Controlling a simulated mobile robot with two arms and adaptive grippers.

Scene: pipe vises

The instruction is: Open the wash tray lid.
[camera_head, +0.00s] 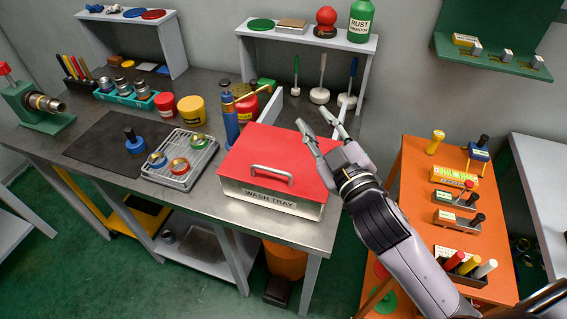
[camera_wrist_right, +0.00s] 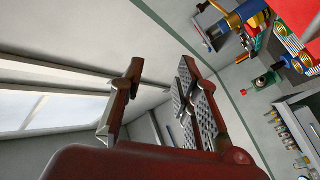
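The wash tray (camera_head: 268,197) is a grey box with a "WASH TRAY" label, standing at the front right of the steel bench. Its red lid (camera_head: 262,146) is closed flat on top, with a grey bar handle (camera_head: 272,171) near the front edge. My right gripper (camera_head: 318,117) is above the right back part of the tray, its two fingers spread and empty, apart from the handle. The right wrist view shows its fingers (camera_wrist_right: 160,70) apart with nothing between them. A red patch in that view's top right corner may be the lid. My left gripper is not in view.
A blue and brass device (camera_head: 230,115) stands close behind the lid's left side. A metal rack (camera_head: 180,160) with several rings lies to the left. A shelf (camera_head: 300,36) stands behind. An orange table (camera_head: 420,215) with several tools is to the right.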

